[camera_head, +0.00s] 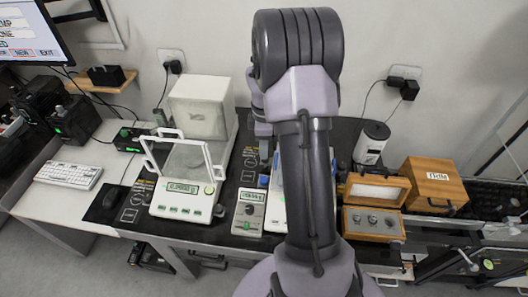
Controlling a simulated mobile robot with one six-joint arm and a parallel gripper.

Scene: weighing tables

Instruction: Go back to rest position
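My arm (308,170) rises from the bottom middle of the head view and reaches over the dark weighing table (222,236). Its large upper joint stands in front of the wall. My gripper cannot be made out; it is hidden behind the arm or out of the picture. The arm covers part of a white instrument (276,212) in the middle of the table.
Left of the arm stand a balance with a glass shield (180,200) and a small display unit (249,211). Right of it are an open wooden weight box (373,222), a wooden case (433,185) and a white cylinder (371,143). A keyboard (68,174) lies far left.

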